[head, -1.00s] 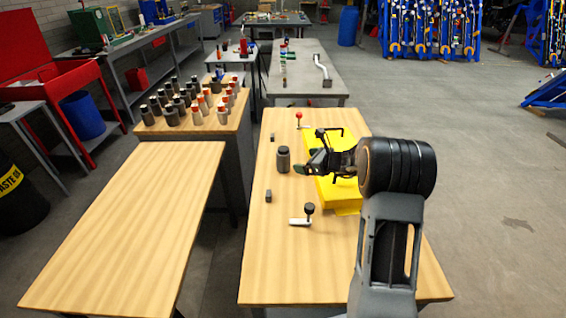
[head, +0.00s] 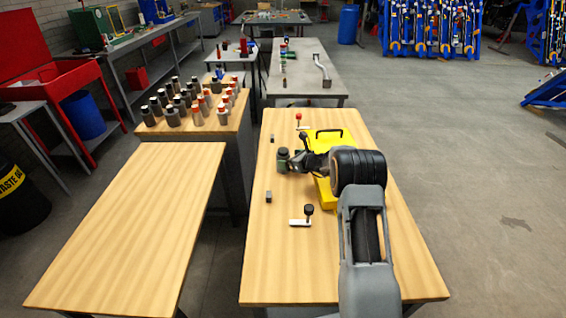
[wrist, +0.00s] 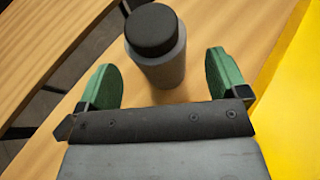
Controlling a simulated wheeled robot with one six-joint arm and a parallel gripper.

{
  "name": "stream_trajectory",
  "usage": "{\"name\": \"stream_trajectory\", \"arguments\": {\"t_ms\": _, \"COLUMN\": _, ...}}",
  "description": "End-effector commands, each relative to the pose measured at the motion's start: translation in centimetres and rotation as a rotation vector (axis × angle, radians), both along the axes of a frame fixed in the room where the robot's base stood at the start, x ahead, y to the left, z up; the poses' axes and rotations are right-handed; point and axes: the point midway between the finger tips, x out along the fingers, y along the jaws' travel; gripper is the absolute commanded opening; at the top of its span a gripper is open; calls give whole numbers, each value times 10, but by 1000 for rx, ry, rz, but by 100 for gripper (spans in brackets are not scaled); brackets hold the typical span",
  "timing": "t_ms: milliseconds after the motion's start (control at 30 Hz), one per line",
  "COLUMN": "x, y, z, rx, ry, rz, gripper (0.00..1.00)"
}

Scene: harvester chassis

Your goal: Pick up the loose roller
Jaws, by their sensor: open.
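The loose roller (head: 282,160) is a dark grey cylinder with a black top, standing upright on the wooden table (head: 265,270). My gripper (head: 287,163) is at the roller, low over the table. In the wrist view the roller (wrist: 165,70) stands between and a little beyond the green fingertips of my gripper (wrist: 165,77). The fingers are spread wide, with a visible gap on each side of the roller.
A yellow case (head: 325,190) lies right of the roller, partly under my arm. A small dark block (head: 268,196) and a black-knobbed crank (head: 303,218) lie nearer. A red-knobbed piece (head: 299,120) is at the back. Several rollers stand on another table (head: 232,125). The left table (head: 120,230) is bare.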

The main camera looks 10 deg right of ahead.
Motion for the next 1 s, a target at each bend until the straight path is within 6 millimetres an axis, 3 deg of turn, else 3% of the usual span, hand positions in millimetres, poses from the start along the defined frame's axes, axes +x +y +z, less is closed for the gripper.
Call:
{"name": "stream_trajectory", "arguments": {"t_ms": 233, "x": 22, "y": 17, "z": -11, "rx": -1, "ry": 0, "rz": 3, "gripper": 92}}
{"name": "stream_trajectory", "arguments": {"t_ms": 567, "x": 26, "y": 20, "z": -14, "rx": -1, "ry": 0, "rz": 0, "gripper": 92}}
{"name": "stream_trajectory", "arguments": {"t_ms": 1000, "x": 26, "y": 20, "z": -14, "rx": -1, "ry": 0, "rz": 0, "gripper": 52}}
